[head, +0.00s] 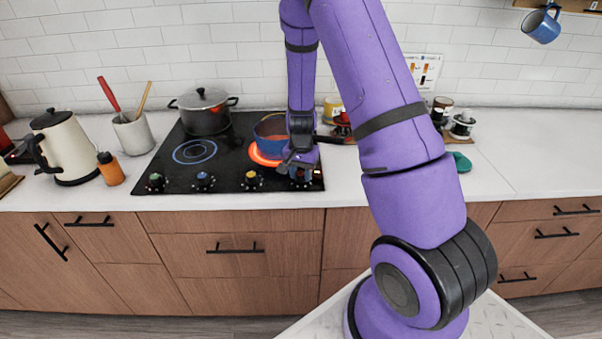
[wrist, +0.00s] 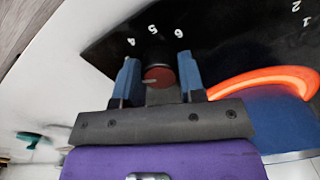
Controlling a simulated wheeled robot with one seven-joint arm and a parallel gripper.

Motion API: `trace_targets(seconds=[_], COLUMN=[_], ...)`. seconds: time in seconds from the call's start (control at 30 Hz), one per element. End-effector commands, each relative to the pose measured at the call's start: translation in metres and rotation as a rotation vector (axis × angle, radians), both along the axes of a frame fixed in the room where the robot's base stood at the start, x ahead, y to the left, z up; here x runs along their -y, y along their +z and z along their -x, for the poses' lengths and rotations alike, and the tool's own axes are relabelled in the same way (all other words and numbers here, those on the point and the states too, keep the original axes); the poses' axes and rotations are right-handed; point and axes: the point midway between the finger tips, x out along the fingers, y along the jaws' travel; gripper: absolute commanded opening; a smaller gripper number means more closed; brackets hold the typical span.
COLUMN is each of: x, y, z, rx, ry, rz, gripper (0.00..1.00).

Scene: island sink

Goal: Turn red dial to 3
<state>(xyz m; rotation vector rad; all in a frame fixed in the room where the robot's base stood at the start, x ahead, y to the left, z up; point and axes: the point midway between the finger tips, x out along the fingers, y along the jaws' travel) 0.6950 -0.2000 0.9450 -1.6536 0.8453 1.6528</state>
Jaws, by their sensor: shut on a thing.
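The red dial (wrist: 160,77) sits between the two blue fingers of my gripper (wrist: 158,70) in the wrist view, with a finger on each side. My gripper is shut on it. A short pale mark shows on the left part of its red face. White numbers 4, 5 and 6 show on the black cooktop just beyond it; a 1 and a 2 at the upper right seem to belong to another dial. In the head view my gripper (head: 298,164) is at the cooktop's front right corner and mostly hides the red dial.
The black cooktop (head: 225,165) has green (head: 156,181), blue (head: 204,180) and yellow (head: 252,180) dials to the left. A burner (head: 262,157) glows orange-red under a blue pan (head: 268,128) close to my gripper. A lidded pot (head: 204,112) stands at the back left. The right counter is mostly clear.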

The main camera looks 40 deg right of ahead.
Motion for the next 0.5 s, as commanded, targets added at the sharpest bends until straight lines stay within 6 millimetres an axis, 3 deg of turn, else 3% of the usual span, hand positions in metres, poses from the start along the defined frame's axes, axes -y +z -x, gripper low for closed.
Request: trace_targets(seconds=[0.5], x=[-0.0001], y=[-0.0004], z=[0.0004], rx=[-0.001], ry=[-0.170], rz=[0.000], gripper=[0.13])
